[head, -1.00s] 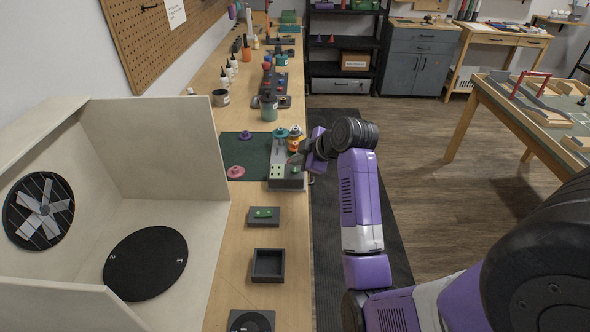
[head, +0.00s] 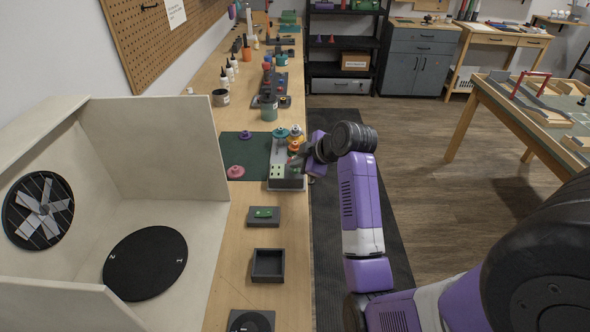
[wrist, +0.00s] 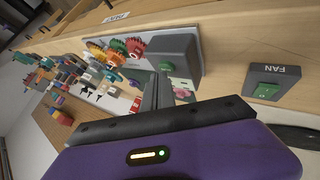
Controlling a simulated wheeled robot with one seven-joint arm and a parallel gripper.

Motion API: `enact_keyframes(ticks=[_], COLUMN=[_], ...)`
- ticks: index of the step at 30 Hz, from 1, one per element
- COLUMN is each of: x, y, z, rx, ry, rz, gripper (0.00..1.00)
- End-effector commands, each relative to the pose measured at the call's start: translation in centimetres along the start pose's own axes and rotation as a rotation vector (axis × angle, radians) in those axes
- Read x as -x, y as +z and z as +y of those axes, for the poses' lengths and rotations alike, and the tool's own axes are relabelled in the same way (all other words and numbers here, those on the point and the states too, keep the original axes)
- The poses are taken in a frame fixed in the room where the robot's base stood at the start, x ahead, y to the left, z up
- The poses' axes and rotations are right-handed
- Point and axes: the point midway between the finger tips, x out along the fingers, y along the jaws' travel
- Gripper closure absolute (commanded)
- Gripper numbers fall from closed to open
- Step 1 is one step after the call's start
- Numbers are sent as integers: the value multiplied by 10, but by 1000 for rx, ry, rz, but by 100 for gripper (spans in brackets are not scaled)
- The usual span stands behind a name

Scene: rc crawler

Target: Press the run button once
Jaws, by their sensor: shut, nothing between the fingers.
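The gear unit (head: 287,182) stands on the bench with a grey box at its near end; in the wrist view the grey box (wrist: 185,50) carries a small green button (wrist: 167,66), whose lettering is too small to read. A pale green panel with dark dots (wrist: 181,86) is beside it. My gripper (wrist: 158,78) is shut and empty, its fingertips close to the green button. I cannot tell whether they touch it. In the head view my gripper (head: 293,162) is over the right side of the gear unit, partly hiding it.
An empty dark tray (head: 267,278) and a white booth (head: 160,150) are nearer.

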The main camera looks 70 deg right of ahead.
Motion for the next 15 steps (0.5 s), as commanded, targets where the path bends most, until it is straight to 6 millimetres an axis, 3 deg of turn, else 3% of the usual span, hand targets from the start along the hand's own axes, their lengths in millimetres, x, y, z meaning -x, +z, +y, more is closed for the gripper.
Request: enact_keyframes(ticks=[15], x=[-4], y=[3], z=[-4], rx=[0], ry=[-1], rz=[0], gripper=[100])
